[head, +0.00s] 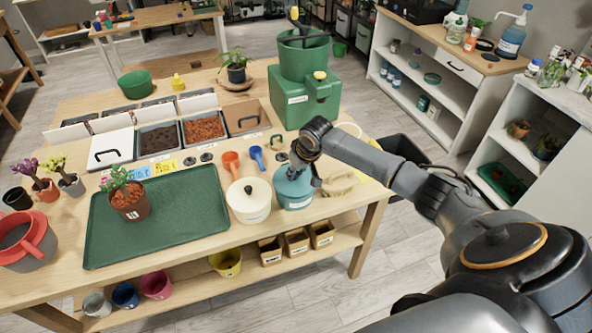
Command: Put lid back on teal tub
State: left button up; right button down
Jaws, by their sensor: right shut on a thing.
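The teal tub (294,199) stands on the wooden table near its front right edge, with a pale label on its front. My right gripper (303,171) is directly over the tub, pointing down, and is shut on the teal lid (285,175). The lid is at the tub's top, partly hidden by the fingers. I cannot tell whether it rests fully on the rim or sits slightly above it. My left gripper is not in view.
A cream lidded tub (249,204) stands close on the left of the teal tub. A tan brush-like item (340,183) lies close on the right. Red (231,163) and blue (257,158) scoops lie behind. A green tray (170,222) with a potted plant (130,203) is further left.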

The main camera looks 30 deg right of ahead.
dwell(0.4)
jog(key=c, duration=0.6)
grip_release()
notch_tip(320, 180, up, 5)
jog(key=p, duration=0.5)
jog(key=shift+r+p, duration=1.05)
jog(key=shift+p, duration=0.1)
grip_shut()
